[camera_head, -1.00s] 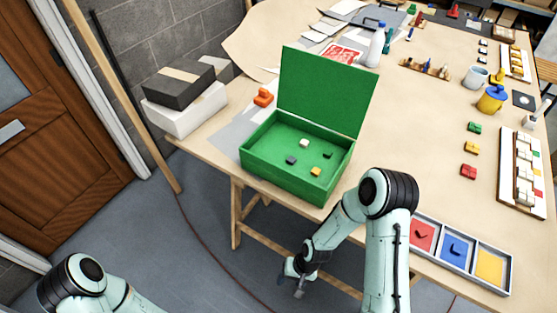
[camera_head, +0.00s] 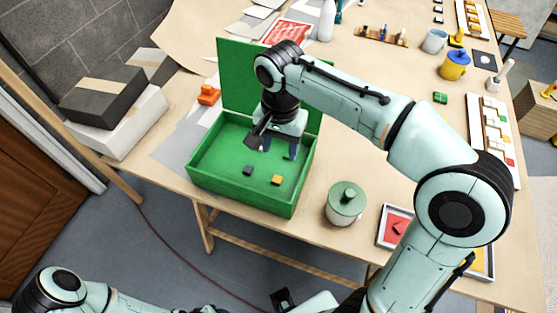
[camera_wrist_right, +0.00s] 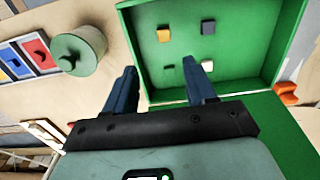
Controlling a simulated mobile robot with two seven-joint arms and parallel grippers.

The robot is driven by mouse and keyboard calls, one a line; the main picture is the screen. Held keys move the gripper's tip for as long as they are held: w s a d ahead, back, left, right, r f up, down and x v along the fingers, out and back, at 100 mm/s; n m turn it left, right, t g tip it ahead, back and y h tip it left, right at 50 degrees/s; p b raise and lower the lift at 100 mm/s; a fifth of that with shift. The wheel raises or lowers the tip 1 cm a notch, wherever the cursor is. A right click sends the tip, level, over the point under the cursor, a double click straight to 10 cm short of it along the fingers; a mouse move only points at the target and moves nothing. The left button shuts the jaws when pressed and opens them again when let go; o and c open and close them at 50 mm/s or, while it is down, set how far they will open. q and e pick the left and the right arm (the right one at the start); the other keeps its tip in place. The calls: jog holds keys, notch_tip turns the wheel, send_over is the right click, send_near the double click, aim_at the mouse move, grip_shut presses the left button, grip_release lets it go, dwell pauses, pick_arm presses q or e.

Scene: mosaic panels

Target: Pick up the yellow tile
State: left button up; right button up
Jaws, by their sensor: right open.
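The yellow tile (camera_head: 276,180) lies on the floor of the open green box (camera_head: 243,199), near its front wall. It also shows in the right wrist view (camera_wrist_right: 164,34), top centre. My right gripper (camera_head: 279,150) points down into the box from above, open and empty, behind the yellow tile in the head view. In the right wrist view its two dark fingers (camera_wrist_right: 162,72) stand apart, with the yellow tile beyond them. A dark tile (camera_head: 248,171) lies beside the yellow one. My left arm shows at the bottom left; its fingers cannot be made out.
The right wrist view shows a white tile (camera_wrist_right: 207,65) and a green tile (camera_wrist_right: 168,68) near the fingers. The box's raised lid (camera_head: 232,70) stands behind my gripper. A green-lidded pot (camera_head: 347,203) and a coloured tray (camera_head: 388,213) stand right of the box.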

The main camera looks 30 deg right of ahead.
jog(key=b, duration=0.1)
send_over(278, 178)
jog(key=s, duration=0.1)
notch_tip(278, 178, down, 7)
jog(key=shift+w+f+b, duration=0.1)
jog(key=shift+w+f, duration=0.1)
jog(key=shift+f, duration=0.85)
jog(key=shift+w+f+b, duration=0.1)
jog(key=shift+w+f, duration=0.05)
jog(key=shift+f, duration=0.9)
jog(key=shift+w+f+b, duration=0.1)
jog(key=shift+w+f, duration=0.1)
jog(key=shift+f, duration=0.85)
pick_arm(q)
jog(key=shift+s+f, duration=0.3)
jog(key=shift+f, duration=0.2)
jog(key=shift+s+f, duration=0.25)
jog(key=shift+f, duration=0.25)
pick_arm(e)
grip_shut()
